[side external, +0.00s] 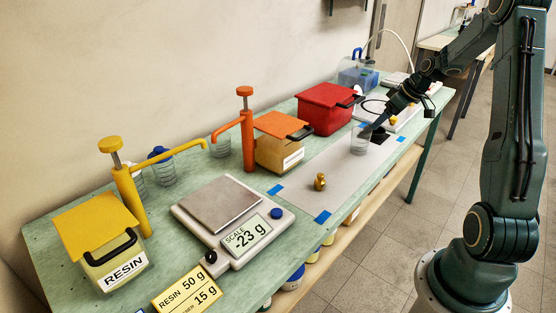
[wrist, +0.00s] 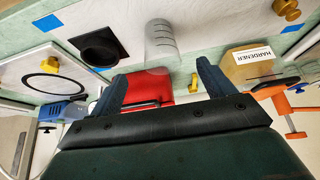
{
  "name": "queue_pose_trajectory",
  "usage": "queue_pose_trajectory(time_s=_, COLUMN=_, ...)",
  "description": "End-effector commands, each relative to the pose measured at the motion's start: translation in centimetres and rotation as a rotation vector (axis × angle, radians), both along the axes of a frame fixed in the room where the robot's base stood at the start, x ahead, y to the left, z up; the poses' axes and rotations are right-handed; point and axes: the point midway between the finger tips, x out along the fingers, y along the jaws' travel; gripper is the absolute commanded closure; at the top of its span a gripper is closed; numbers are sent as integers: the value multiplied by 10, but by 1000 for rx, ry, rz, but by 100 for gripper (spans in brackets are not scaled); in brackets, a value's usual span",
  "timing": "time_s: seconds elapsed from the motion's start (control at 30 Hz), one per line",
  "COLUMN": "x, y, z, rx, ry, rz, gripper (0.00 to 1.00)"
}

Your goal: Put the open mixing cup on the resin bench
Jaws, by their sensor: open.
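A clear mixing cup (side external: 360,140) with dark graduation lines stands on the grey mat (side external: 300,205) on the green bench (side external: 75,215). It also shows in the wrist view (wrist: 160,42), with no lid visible. My gripper (side external: 373,126) is open and empty, close beside the cup in the side view. In the wrist view my two dark fingers (wrist: 160,72) are spread, and the cup appears between and just beyond their tips. I cannot tell whether a finger touches it.
A brass knob-shaped piece (side external: 320,181) stands on the mat.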

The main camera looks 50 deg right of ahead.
Motion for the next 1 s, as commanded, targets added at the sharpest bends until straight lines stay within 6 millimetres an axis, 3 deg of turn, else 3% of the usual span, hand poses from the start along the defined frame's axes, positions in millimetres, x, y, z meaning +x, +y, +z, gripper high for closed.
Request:
queue_pose_trajectory(time_s=0.63, x=3, y=7, z=6, rx=-2, ry=3, rz=4, gripper=19)
queue_pose_trajectory(time_s=0.77, x=9, y=26, z=19, rx=-7, ry=13, rz=13, gripper=19)
queue_pose_trajectory(time_s=1.0, x=19, y=92, z=59, rx=-21, ry=43, rz=32, gripper=19)
